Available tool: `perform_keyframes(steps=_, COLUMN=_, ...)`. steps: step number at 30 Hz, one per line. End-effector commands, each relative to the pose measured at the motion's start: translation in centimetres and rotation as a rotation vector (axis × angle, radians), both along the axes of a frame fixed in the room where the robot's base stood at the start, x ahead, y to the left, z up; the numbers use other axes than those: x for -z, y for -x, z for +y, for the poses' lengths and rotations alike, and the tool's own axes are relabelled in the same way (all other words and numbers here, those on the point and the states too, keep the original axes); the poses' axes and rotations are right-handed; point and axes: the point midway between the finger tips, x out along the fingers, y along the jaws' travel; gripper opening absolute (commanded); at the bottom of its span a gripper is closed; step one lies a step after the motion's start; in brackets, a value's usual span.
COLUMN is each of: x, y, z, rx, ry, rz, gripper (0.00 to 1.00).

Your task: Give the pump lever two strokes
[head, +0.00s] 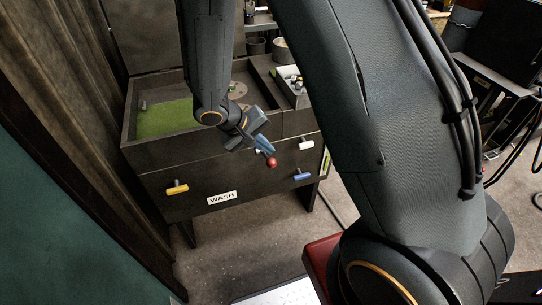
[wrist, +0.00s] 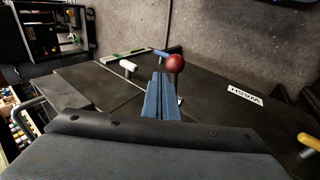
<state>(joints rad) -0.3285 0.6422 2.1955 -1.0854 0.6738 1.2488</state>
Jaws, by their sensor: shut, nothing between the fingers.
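A red ball knob (head: 271,162) shows at the front of the dark wash cabinet, and it looks like the end of the pump lever. The lever's rod is mostly hidden behind my gripper. My gripper (head: 267,149) is shut and empty, its blue fingers right by the knob. In the wrist view the fingers (wrist: 161,82) lie together, with the red knob (wrist: 175,63) just beyond and to the right of their tips. I cannot tell whether they touch it.
The cabinet front (head: 245,181) carries a yellow handle (head: 177,187), a white handle (head: 306,143), a blue handle (head: 301,176) and a WASH label (head: 222,198). A tray with a green mat (head: 165,119) is on top. A brown curtain (head: 60,110) hangs left.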

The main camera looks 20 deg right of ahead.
Motion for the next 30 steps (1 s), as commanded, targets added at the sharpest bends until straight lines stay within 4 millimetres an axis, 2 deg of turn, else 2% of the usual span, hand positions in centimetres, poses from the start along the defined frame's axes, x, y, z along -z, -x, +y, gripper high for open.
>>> perform_keyframes(steps=16, x=-0.8, y=-0.3, z=0.0, rx=0.0, ry=0.0, rz=-0.001, gripper=0.0)
perform_keyframes(steps=30, x=-4.5, y=-2.0, z=0.0, rx=0.002, ry=0.0, rz=-0.001, gripper=0.0)
